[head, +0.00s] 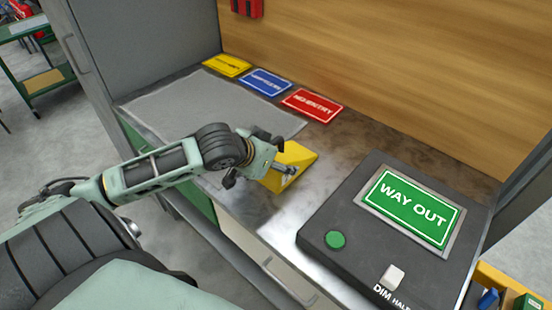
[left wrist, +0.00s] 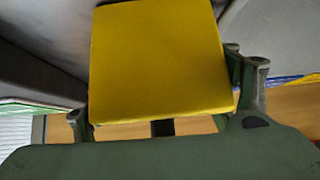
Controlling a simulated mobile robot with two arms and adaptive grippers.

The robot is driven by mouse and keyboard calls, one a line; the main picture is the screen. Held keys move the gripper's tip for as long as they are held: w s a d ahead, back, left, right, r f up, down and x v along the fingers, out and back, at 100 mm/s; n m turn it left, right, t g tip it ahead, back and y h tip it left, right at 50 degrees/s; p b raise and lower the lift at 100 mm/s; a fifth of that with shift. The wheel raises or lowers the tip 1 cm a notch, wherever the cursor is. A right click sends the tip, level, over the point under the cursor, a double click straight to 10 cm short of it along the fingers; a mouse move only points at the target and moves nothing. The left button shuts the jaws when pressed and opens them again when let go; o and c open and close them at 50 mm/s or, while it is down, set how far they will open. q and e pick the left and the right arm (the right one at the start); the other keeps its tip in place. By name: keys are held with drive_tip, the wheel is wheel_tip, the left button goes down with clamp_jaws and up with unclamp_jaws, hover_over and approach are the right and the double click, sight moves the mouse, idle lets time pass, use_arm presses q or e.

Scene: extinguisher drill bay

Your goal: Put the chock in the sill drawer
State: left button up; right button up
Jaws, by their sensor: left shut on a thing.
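The yellow wedge-shaped chock (head: 298,154) is in my left gripper (head: 280,166), over the metal counter near its front edge. In the left wrist view the chock (left wrist: 158,62) fills the upper middle, with the gripper's fingers (left wrist: 165,118) at its sides. From these views I cannot tell whether the chock touches the counter. Below the counter's front edge is a pale front (head: 262,262) with a handle at its lower right, which looks like the sill drawer. Its inside is not visible. My right gripper is not in view.
A dark box with a green WAY OUT sign (head: 410,207), a green button (head: 335,240) and a white switch stands right on the counter. Yellow, blue and red (head: 312,105) sign plates lie at the back. A grey mat (head: 205,105) covers the left part.

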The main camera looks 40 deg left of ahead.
use_arm(q)
drive_tip(key=shift+r, duration=0.15)
drive_tip(key=o, duration=1.4)
drive_tip(key=shift+f, duration=0.2)
drive_tip(key=o, duration=0.5)
drive_tip(key=shift+c, duration=0.2)
drive_tip(key=shift+r, duration=0.15)
